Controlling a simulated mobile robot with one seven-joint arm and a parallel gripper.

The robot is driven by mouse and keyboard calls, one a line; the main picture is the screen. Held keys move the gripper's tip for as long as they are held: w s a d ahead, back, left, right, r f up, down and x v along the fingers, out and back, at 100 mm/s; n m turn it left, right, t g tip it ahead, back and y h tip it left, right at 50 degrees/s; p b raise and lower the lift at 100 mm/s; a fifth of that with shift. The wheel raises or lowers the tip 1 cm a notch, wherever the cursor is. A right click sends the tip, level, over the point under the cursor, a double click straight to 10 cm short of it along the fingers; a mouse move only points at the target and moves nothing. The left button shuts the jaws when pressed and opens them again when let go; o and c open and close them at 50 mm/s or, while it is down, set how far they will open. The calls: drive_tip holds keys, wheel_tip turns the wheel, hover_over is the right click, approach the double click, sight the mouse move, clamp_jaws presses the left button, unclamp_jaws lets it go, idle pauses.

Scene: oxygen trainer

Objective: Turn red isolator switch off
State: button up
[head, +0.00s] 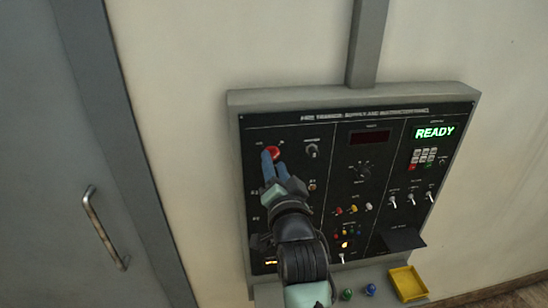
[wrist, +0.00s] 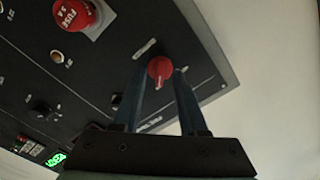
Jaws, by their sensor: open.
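The red isolator switch (head: 275,152) is a round red knob at the upper left of the black panel. In the wrist view the red knob (wrist: 159,67) has a raised pointer and sits between my two fingertips. My gripper (head: 269,161) is open at the panel face, with its blue fingers on either side of the knob. In the wrist view my gripper (wrist: 159,75) straddles it; whether the fingers touch it I cannot tell. My gripper and arm hide part of the panel's left column in the head view.
A red fuse holder (wrist: 76,14) marked FUSE stands out from the panel in the wrist view. The panel carries a green READY display (head: 435,132), a selector knob (head: 361,169) and several toggles. A yellow tray (head: 408,283) lies below. A grey door (head: 60,150) stands left.

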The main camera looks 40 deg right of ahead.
drive_tip(key=shift+w+d, duration=0.25)
drive_tip(key=shift+w, duration=0.2)
clamp_jaws()
